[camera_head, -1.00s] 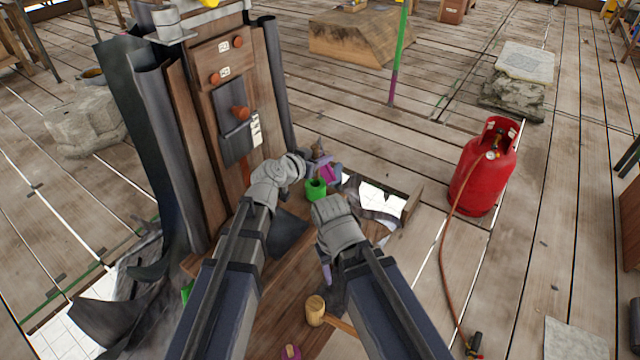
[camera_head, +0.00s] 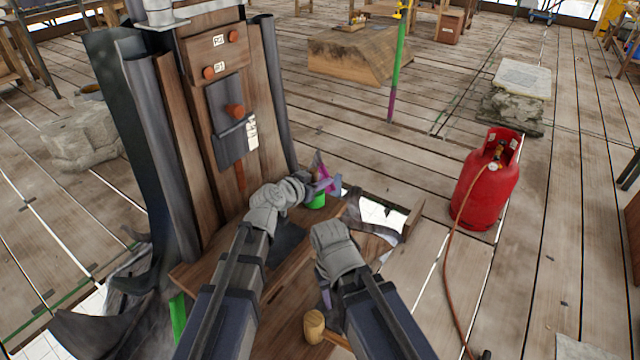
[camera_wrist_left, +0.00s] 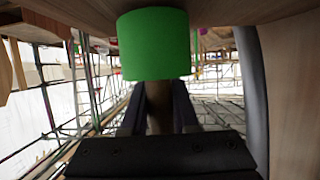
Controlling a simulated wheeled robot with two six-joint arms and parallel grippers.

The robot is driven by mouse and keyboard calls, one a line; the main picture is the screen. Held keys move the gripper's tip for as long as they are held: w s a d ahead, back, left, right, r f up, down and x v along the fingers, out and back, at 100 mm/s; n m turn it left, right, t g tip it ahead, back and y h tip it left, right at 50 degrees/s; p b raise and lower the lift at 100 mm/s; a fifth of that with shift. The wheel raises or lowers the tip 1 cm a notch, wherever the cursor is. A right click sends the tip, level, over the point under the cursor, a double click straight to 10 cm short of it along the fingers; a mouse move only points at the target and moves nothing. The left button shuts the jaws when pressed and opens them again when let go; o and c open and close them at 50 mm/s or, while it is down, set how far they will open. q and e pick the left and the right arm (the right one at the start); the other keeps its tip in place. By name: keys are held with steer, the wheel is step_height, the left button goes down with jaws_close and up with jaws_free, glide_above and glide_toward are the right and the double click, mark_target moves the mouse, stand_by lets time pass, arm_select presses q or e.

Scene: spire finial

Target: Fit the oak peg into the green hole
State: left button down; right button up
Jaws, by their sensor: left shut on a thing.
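My left gripper (camera_head: 328,184) is over the wooden ledge, close to the green hole piece (camera_head: 317,201), a short green cylinder. In the left wrist view its fingers (camera_wrist_left: 158,100) are shut on a brown upright shaft, the oak peg (camera_wrist_left: 158,118). The green cylinder (camera_wrist_left: 153,45) covers the peg's upper end in that view, so I cannot tell whether the peg is inside it or behind it. In the head view the gripper hides the peg. My right gripper (camera_head: 326,299) hangs low at the front, mostly hidden under its wrist.
A wooden panel (camera_head: 225,90) with orange knobs stands behind my left arm. A mallet (camera_head: 314,326) lies near my right gripper. A magenta part (camera_head: 322,172) shows behind the green piece. A red gas cylinder (camera_head: 487,180) with a hose stands at right on open plank floor.

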arm_select(q)
steer(key=shift+f, duration=0.2)
steer(key=c, duration=0.7)
jaws_free()
steer(key=shift+r, duration=0.1)
steer(key=shift+r, duration=0.2)
steer(key=p+v, duration=0.3)
steer(key=v, duration=0.4)
steer(key=shift+s+a, duration=0.2)
